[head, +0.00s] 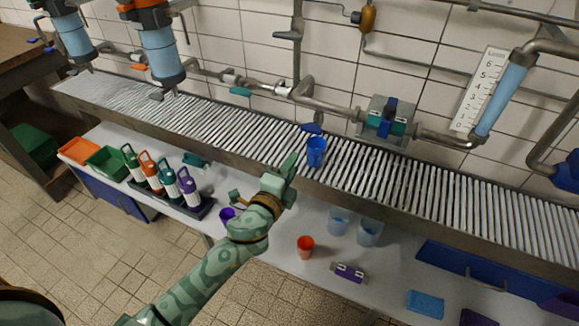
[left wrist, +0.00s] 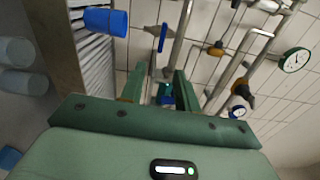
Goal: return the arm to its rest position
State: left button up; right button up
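My left arm, in green camouflage, reaches up from the bottom of the head view. Its gripper (head: 287,168) is near the front edge of the slatted rack, just left of and apart from a blue cup (head: 316,152). In the left wrist view the gripper's two fingers (left wrist: 158,84) stand apart with nothing held between them. The blue cup (left wrist: 105,21) shows there at upper left, outside the fingers. My right gripper is not in view.
The slatted rack (head: 450,190) runs along the tiled wall below pipes and a blue-handled valve (head: 388,118). On the lower counter are a red cup (head: 305,246), a purple cup (head: 227,215), pale blue cups (head: 369,233) and several bottles (head: 166,180).

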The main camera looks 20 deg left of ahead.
aim_at(314, 128)
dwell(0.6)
pick_arm(q)
jog(key=w+b, duration=0.1)
jog(key=w, duration=0.4)
jog(key=w+b, duration=0.1)
jog(key=w, duration=0.4)
jog(key=w+b, duration=0.1)
jog(key=w, duration=0.4)
jog(key=shift+w+d+f+b, duration=0.1)
jog(key=shift+w+d+b, duration=0.15)
jog(key=shift+b, duration=0.15)
jog(key=shift+w, duration=0.35)
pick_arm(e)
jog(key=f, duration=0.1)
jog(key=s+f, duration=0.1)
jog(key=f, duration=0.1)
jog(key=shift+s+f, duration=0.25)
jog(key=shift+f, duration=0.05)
pick_arm(q)
jog(key=shift+r, duration=0.2)
